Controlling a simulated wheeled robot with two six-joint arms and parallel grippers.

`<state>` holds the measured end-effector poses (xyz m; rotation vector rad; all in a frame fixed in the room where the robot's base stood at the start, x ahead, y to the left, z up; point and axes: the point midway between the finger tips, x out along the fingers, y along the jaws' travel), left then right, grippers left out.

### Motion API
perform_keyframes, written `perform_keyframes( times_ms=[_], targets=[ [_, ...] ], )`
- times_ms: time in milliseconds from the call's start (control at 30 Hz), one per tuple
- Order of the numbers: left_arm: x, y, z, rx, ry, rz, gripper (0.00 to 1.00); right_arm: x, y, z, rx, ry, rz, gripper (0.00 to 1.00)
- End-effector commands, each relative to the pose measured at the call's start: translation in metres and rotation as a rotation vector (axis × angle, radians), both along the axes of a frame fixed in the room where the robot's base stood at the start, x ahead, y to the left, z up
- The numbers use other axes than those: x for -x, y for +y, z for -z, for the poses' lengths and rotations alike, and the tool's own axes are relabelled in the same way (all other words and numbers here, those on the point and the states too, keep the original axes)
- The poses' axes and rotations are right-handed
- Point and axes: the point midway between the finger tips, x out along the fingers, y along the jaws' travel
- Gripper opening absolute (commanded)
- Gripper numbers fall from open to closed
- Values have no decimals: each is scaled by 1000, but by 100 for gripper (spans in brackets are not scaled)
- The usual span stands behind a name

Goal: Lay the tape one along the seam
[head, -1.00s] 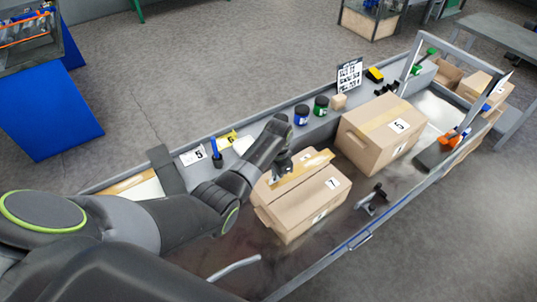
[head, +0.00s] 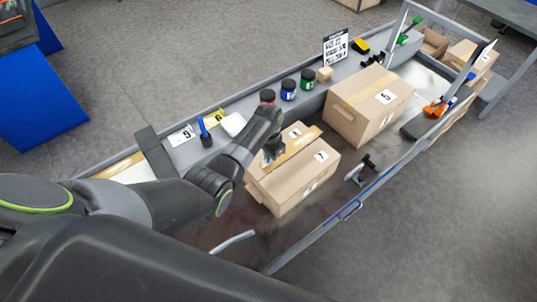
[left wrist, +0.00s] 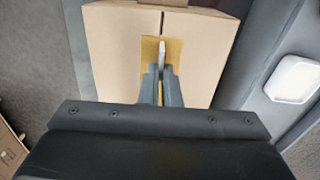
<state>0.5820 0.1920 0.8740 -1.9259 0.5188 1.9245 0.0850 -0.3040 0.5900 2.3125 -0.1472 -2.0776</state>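The tape one (head: 302,144) is a tan strip over the top of the cardboard box labelled 7 (head: 284,194). In the left wrist view the tape (left wrist: 178,50) lies in line with the seam (left wrist: 161,20), and the seam shows beyond its far end. My left gripper (head: 272,156) is over the box's top at the tape. In the left wrist view its fingers (left wrist: 161,76) are close together around a thin pale piece that seems part of the tape. I cannot tell whether the strip touches the cardboard all along. My right gripper is not in view.
A taped box labelled 5 (head: 362,114) stands to the right. Red, blue and green jars (head: 288,90), a white dish (head: 233,124) and a blue-handled tool (head: 205,133) line the back ledge. A black clamp (head: 360,170) is by the front rail (head: 350,208).

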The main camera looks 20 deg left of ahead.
Motion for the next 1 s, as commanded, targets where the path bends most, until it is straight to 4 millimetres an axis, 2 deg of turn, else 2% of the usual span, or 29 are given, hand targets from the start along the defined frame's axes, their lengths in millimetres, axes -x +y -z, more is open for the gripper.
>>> perform_keyframes(
  times_ms=[33,600,1000],
  targets=[
    [0,0,7,0,0,0,0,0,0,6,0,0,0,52],
    [0,0,46,0,0,1,0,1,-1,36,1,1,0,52],
    [0,0,63,0,0,1,0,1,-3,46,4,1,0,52]
  ],
)
